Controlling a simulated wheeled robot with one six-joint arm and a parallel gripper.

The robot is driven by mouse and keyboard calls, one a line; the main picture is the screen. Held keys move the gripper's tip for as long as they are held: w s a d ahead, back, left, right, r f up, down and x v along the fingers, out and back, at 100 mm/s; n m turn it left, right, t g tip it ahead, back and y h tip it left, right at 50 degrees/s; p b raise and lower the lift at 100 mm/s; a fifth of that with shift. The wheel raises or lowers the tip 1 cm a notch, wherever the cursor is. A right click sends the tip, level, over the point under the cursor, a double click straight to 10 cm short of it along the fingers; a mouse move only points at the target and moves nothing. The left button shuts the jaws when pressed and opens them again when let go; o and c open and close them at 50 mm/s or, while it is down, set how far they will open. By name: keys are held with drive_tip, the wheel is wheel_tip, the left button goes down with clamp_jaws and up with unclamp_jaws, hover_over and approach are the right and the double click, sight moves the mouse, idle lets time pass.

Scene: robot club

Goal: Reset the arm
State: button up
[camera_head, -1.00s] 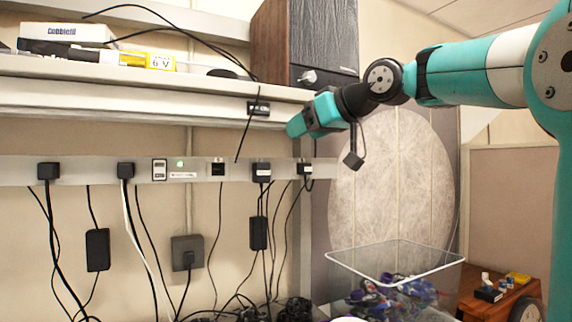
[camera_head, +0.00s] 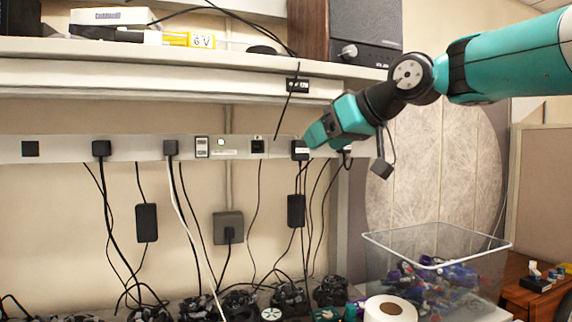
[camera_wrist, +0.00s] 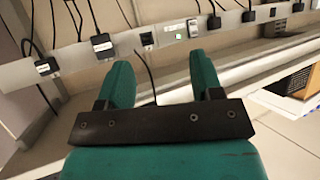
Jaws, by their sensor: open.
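My gripper (camera_head: 318,134) is a teal and black arm end. In the head view it points down and left in front of the wall power strip, below the shelf edge. In the wrist view my gripper (camera_wrist: 162,80) shows two teal fingers spread apart with nothing between them. A thin black cable passes behind the gap between the fingers. In the head view the finger gap is hard to make out from the side.
A power strip (camera_head: 80,149) with black plugs and hanging cables runs along the wall under a shelf (camera_head: 130,51). A clear bin (camera_head: 435,243) of colourful parts stands at right. A tape roll (camera_head: 391,308) sits at the bottom. A speaker (camera_head: 365,27) is on the shelf.

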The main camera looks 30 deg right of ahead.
drive_tip(key=s+a+f+g+y, duration=0.1)
drive_tip(key=s+a+f+g, duration=0.2)
drive_tip(key=a+f, duration=0.55)
drive_tip(key=s+a+f+n+g, duration=0.1)
drive_tip(key=s+a+f+g, duration=0.3)
drive_tip(key=s+f, duration=0.6)
drive_tip(key=s+a+f+n+g+h, duration=0.1)
drive_tip(key=s+a+f+g, duration=0.3)
drive_tip(key=s+f, duration=0.6)
drive_tip(key=shift+s+a+n+g, duration=0.25)
drive_tip(key=shift+n+g, duration=0.25)
drive_tip(key=shift+n, duration=0.3)
